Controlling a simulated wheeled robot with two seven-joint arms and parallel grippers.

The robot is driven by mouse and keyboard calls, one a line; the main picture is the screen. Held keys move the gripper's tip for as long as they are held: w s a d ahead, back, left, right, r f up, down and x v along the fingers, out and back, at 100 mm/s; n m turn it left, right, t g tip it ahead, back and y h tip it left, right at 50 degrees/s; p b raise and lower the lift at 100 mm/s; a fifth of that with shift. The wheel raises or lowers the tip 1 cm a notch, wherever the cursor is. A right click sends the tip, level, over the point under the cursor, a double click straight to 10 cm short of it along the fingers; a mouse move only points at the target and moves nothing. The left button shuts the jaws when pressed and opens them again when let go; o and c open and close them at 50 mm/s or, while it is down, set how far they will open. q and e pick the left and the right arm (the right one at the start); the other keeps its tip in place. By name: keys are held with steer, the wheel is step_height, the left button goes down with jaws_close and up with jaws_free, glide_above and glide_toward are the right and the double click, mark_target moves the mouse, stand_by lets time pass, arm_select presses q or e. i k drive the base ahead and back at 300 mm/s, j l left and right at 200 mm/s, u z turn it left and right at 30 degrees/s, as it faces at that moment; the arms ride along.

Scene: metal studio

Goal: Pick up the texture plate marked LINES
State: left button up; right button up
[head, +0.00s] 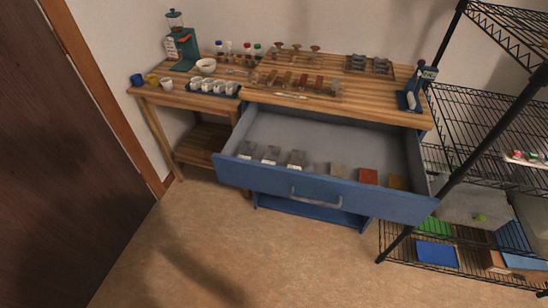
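A blue drawer (318,190) under the wooden workbench is pulled wide open. Along its front wall inside lies a row of small plates. The plates' lower parts are partly hidden by the drawer front. Neither of my grippers is in view.
The workbench (340,110) holds a teal grinder (182,48), a white bowl (206,65), cups, bottles and small tools. A black wire shelf rack (490,110) stands close on the right. A dark door (60,150) is on the left. The floor before the drawer is clear.

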mark_target(272, 156)
steer(key=i+j+z, duration=0.3)
steer(key=j+z, duration=0.35)
steer(key=i+j+z, duration=0.15)
steer(key=j+z, duration=0.15)
steer(key=i+j+z, duration=0.1)
steer(key=j+z, duration=0.55)
steer(key=j, duration=0.15)
